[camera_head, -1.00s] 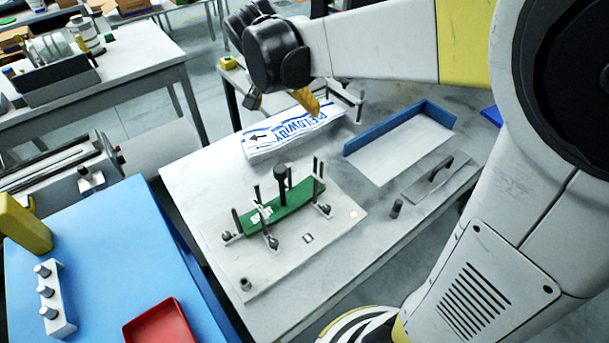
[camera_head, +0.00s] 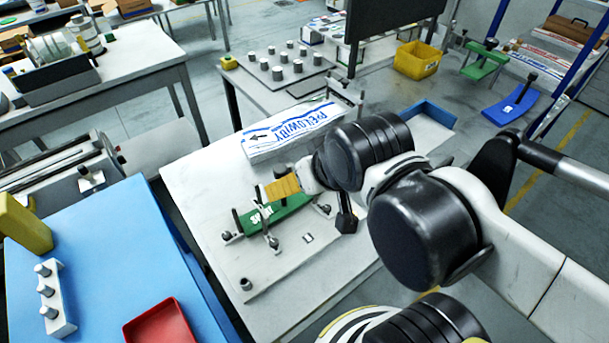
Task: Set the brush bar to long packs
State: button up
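A green bar (camera_head: 292,205) with white lettering, too small to read surely, lies on a pale plate (camera_head: 290,268) among several dark upright posts and clamp knobs. I cannot tell surely which part is the brush bar. A white pack (camera_head: 293,130) with blue print and an arrow lies just behind.
A blue-edged tray (camera_head: 437,114) is partly behind my arm. A blue table (camera_head: 105,250) at the left holds a red tray (camera_head: 160,325). Another green piece (camera_head: 485,66) and a blue piece (camera_head: 510,105) stand at the back right. A yellow bin (camera_head: 417,60) stands behind.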

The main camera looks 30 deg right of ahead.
aim_at(341, 89)
jog(key=l+u, duration=0.15)
jog(key=l, duration=0.5)
jog(key=l+u, duration=0.15)
jog(key=l, duration=0.55)
jog(key=k, duration=0.05)
